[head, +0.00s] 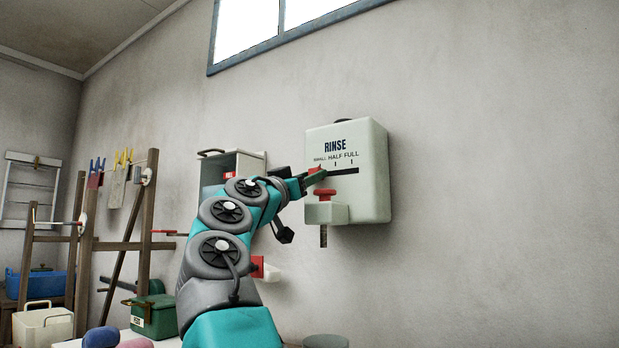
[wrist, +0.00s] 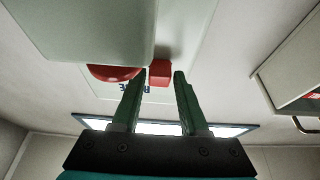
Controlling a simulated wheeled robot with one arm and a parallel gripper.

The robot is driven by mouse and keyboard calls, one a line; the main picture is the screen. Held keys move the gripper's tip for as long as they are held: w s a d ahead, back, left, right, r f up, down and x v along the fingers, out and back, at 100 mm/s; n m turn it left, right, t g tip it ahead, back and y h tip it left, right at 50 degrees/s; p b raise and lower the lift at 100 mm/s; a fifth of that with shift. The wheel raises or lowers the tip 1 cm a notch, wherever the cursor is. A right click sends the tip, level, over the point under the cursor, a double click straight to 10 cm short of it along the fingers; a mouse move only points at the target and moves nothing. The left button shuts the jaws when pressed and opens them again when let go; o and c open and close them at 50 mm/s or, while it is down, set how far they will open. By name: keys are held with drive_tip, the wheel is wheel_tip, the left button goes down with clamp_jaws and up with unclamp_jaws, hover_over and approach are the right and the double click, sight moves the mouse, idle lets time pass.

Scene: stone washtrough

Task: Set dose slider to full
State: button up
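The pale rinse dispenser (head: 372,185) is fixed to the wall, marked SMALL, HALF and FULL above a dark horizontal slot. The red dose slider (head: 316,170) is at the slot's left end, by SMALL, partly hidden by my gripper (head: 314,180). In the wrist view the slider is a red block (wrist: 160,72) between the tips of my gripper (wrist: 161,75). The fingers are apart, with a narrow gap showing on each side of the block.
A red push knob (head: 325,194) sits on the dispenser's spout block below the slot; it shows close beside the fingers in the wrist view (wrist: 112,72). A wall box (head: 245,160) is to the left. The slot (head: 345,171) to the right is clear.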

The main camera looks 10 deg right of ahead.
clamp_jaws()
idle(1.0)
